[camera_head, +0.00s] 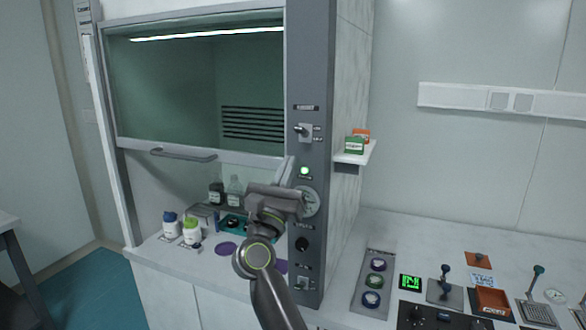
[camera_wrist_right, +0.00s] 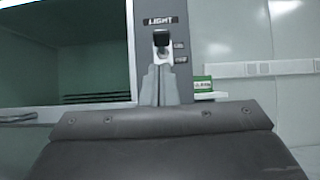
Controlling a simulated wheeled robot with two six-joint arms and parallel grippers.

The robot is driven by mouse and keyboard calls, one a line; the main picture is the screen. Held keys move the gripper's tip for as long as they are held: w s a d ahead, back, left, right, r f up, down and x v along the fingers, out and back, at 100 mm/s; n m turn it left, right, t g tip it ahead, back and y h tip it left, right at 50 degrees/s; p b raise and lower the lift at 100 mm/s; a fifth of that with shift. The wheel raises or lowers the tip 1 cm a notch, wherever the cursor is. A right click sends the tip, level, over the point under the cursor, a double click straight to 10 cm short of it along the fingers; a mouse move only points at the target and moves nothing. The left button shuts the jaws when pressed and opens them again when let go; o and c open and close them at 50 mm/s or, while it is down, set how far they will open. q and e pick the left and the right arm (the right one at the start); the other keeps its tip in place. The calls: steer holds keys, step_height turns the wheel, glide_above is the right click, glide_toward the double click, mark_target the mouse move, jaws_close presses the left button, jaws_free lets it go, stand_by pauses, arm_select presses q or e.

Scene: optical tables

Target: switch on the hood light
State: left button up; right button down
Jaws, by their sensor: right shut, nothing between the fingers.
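The hood's light switch (camera_head: 303,131) is a small lever on a pale plate, high on the grey front post. In the right wrist view the lever's dark knob (camera_wrist_right: 162,41) is at the upper part of its plate, under the label "LIGHT" and level with the upper of two side labels. The strip light (camera_head: 210,34) along the hood's top looks bright white. My right gripper (camera_head: 289,162) is shut and empty, pointing up just below the switch; its fingertips (camera_wrist_right: 160,70) appear just under the knob. Contact cannot be told. My left gripper is not in view.
The hood sash (camera_head: 200,152) is partly raised, its handle left of my arm. Below the switch are a green lamp (camera_head: 305,171), a gauge (camera_head: 309,202) and more controls. A small shelf (camera_head: 354,153) with boxes juts out right of the post. Bottles stand inside the hood.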

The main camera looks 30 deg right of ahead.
steer(key=s+a+r+b, duration=0.2)
steer(key=s+a+r, duration=0.1)
steer(key=s+a, duration=0.3)
steer(key=shift+a, duration=0.45)
steer(key=shift+w, duration=0.1)
